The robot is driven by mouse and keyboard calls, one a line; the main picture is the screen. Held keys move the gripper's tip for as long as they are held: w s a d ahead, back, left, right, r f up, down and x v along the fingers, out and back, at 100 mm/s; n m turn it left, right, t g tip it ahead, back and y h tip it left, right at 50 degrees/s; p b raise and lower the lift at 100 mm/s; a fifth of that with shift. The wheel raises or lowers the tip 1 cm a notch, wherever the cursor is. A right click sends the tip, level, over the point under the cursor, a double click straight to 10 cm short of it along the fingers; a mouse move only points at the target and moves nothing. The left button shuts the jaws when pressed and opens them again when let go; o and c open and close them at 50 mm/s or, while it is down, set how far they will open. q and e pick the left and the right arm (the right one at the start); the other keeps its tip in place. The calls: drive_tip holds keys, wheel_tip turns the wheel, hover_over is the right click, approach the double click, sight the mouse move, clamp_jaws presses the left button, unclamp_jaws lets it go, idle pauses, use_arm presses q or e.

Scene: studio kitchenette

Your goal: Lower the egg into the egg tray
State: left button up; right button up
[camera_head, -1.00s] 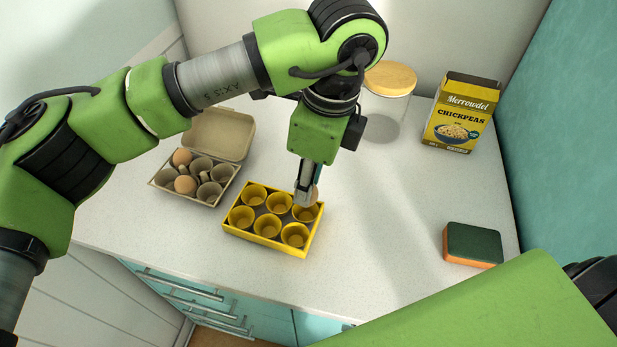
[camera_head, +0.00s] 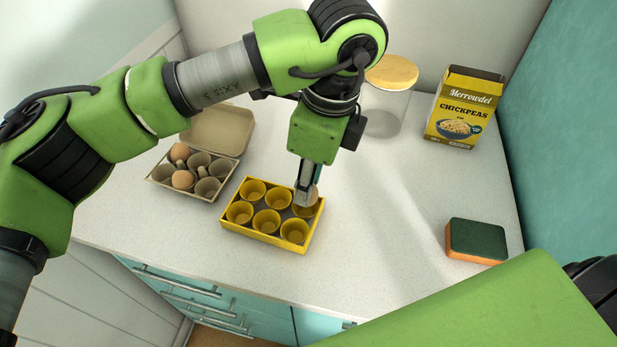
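The yellow egg tray (camera_head: 262,239) lies on the white counter, with two rows of round cups. My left gripper (camera_head: 305,194) comes down from above at the tray's back right cup. It is shut on a tan egg (camera_head: 313,197), which shows only partly beside the fingers. The egg is low at that cup; whether it touches the cup's bottom is hidden. The other tray cups look empty. My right gripper is out of view; only a green part of my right arm shows at the lower right.
An open grey-brown carton (camera_head: 208,188) with two eggs (camera_head: 183,179) stands left of the tray. A jar with a wooden lid (camera_head: 391,73) and a chickpeas box (camera_head: 463,107) stand behind. A sponge (camera_head: 475,241) lies at the right. The counter between tray and sponge is clear.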

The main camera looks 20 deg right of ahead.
use_arm(q)
drive_tip(key=shift+f+b, duration=0.85)
drive_tip(key=shift+f, duration=0.1)
idle(0.4)
drive_tip(key=o, duration=1.3)
drive_tip(key=shift+r, duration=0.1)
